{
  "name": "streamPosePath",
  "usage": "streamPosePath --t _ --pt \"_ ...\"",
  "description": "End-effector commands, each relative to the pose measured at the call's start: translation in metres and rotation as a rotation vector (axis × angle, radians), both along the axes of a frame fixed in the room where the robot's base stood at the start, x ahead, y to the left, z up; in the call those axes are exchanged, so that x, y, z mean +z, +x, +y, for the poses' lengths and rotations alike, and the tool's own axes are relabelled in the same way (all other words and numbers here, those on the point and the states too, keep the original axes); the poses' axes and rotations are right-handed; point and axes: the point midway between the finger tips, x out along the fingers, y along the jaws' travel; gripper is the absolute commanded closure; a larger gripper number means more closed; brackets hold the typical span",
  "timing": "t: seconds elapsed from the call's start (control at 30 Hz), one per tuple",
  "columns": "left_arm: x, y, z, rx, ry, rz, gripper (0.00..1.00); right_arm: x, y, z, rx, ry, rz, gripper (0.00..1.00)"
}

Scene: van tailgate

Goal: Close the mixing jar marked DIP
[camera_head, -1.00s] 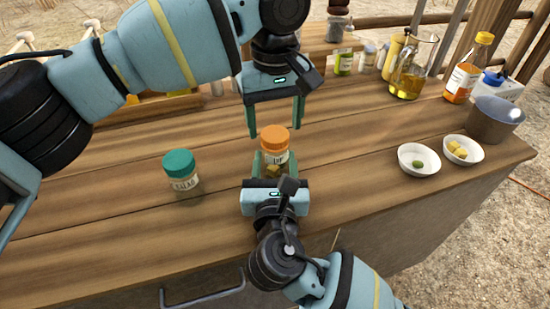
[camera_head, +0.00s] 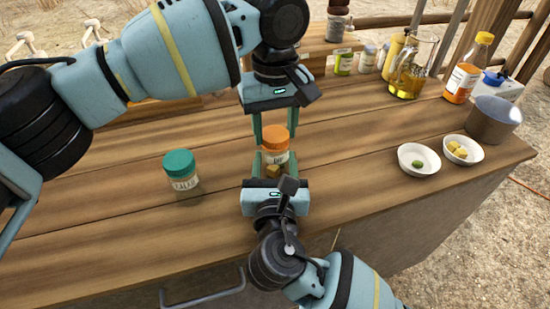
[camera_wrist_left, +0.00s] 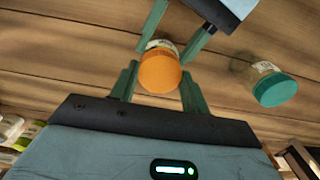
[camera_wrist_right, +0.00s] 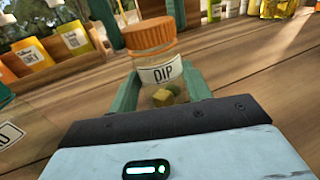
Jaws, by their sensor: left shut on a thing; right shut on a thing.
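The jar marked DIP (camera_wrist_right: 160,74) is clear with a white label and stands upright on the wooden top. Yellow and green pieces show inside it. Its orange lid (camera_head: 274,133) sits on the mouth; I cannot tell how tightly. My right gripper (camera_head: 273,162) is shut on the jar's body from the near side. My left gripper (camera_head: 274,128) comes from the far side and is shut on the orange lid, which also shows between its fingers in the left wrist view (camera_wrist_left: 160,71). The fingers partly hide the jar.
A teal-lidded jar (camera_head: 181,172) stands to the left. Two white bowls, one with a green piece (camera_head: 419,172) and one with yellow cubes (camera_head: 474,143), a grey pot (camera_head: 492,122), an oil jug (camera_head: 408,80) and an orange-labelled bottle (camera_head: 467,72) stand right.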

Motion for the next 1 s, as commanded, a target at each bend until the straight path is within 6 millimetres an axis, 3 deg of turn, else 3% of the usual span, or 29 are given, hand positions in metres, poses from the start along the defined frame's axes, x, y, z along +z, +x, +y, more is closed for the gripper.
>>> streamPosePath --t 0.17,1.0 --pt "-0.0007 -0.0002 -0.0007 -0.151 -0.003 0.001 0.81 -0.0004 -0.0001 0.0000 0.000 -0.001 0.001 1.00" --pt "-0.0012 -0.0007 -0.0008 -1.480 -0.003 -0.002 0.81 -0.0005 -0.0002 0.0002 0.001 -0.001 0.001 1.00"
